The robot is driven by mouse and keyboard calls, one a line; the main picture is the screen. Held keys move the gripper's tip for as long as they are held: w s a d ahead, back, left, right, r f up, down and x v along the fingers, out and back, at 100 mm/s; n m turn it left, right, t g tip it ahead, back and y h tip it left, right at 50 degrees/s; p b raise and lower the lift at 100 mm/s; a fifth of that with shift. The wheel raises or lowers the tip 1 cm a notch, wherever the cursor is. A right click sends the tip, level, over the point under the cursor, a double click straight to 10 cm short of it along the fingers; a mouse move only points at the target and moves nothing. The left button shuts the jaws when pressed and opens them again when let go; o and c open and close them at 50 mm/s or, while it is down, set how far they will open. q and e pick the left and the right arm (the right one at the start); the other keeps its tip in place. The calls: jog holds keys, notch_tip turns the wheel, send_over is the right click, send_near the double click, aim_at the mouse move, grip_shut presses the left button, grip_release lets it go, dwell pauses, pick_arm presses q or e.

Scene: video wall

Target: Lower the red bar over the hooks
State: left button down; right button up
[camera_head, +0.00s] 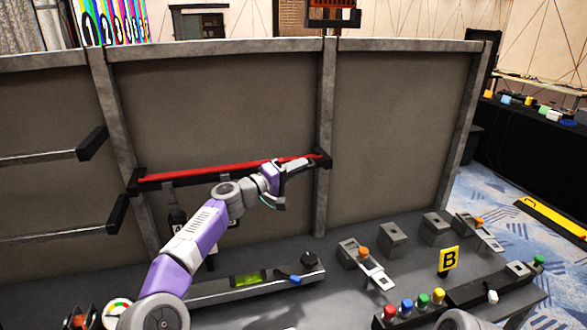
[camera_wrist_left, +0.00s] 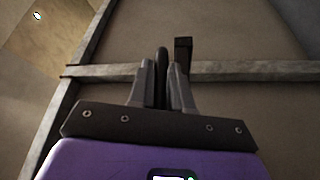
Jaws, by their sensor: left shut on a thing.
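The red bar (camera_head: 215,170) runs nearly level across the middle panel of the grey frame in the head view. Its ends lie close to the black hooks at the left (camera_head: 135,181) and right (camera_head: 323,158); I cannot tell whether it rests in them. My left gripper (camera_head: 306,164) is at the bar's right part, beside the right hook. In the left wrist view its fingers (camera_wrist_left: 160,75) are closed around a dark, rounded piece, which fits the bar in shadow. A black block, likely the right hook (camera_wrist_left: 183,52), stands just right of the fingers. My right gripper is not in view.
Two more rails with black ends (camera_head: 92,143) stick out at the left. Below, a grey bench carries a long console with a green display (camera_head: 251,278), small boxes with levers (camera_head: 364,264), a yellow B sign (camera_head: 449,259) and coloured knobs (camera_head: 422,300).

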pick_arm(q)
jog(key=shift+f, duration=0.15)
jog(key=c, duration=1.1)
grip_release()
jog(key=shift+w, duration=0.1)
jog(key=shift+a, duration=0.1)
jog(key=shift+b+v, duration=1.25)
jog(key=shift+v, duration=2.5)
